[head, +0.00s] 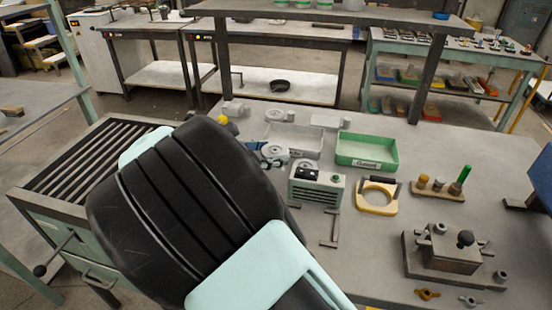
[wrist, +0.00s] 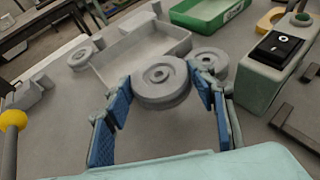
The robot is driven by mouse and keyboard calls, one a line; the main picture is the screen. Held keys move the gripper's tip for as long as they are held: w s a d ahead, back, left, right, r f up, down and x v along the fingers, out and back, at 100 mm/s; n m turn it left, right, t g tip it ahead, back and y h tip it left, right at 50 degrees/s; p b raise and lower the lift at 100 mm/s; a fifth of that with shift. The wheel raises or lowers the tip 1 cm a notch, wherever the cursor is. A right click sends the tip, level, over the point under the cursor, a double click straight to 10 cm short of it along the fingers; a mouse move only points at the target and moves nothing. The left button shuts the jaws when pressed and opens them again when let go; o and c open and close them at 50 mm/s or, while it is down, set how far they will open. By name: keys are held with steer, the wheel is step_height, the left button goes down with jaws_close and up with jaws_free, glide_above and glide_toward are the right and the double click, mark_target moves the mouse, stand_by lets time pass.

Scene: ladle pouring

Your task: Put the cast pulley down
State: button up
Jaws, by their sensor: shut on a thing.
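The cast pulley (wrist: 160,84) is a grey round wheel with a raised hub. It lies between the blue-padded fingers of my gripper (wrist: 162,92), which is shut on it. In the head view the pulley (head: 274,150) shows just past my dark arm, beside the grey tray, with part of my gripper (head: 268,154) around it. The pulley looks about level; whether it touches the bench (head: 370,240) I cannot tell. Two similar grey wheels stand free: one (wrist: 209,61) right behind the held pulley, one (wrist: 82,57) left of the tray.
A grey open tray (wrist: 112,70) is directly behind the pulley. A box with a black switch (head: 318,190) stands to the right. A green bin (head: 367,165), a yellow ring fixture (head: 377,210) and a metal block (head: 450,263) with a knob lie farther right.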

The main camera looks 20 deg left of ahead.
mark_target(270, 170)
steer(key=shift+w+f, duration=0.2)
steer(key=shift+f, duration=1.45)
steer(key=shift+f, duration=0.15)
steer(key=o, duration=1.3)
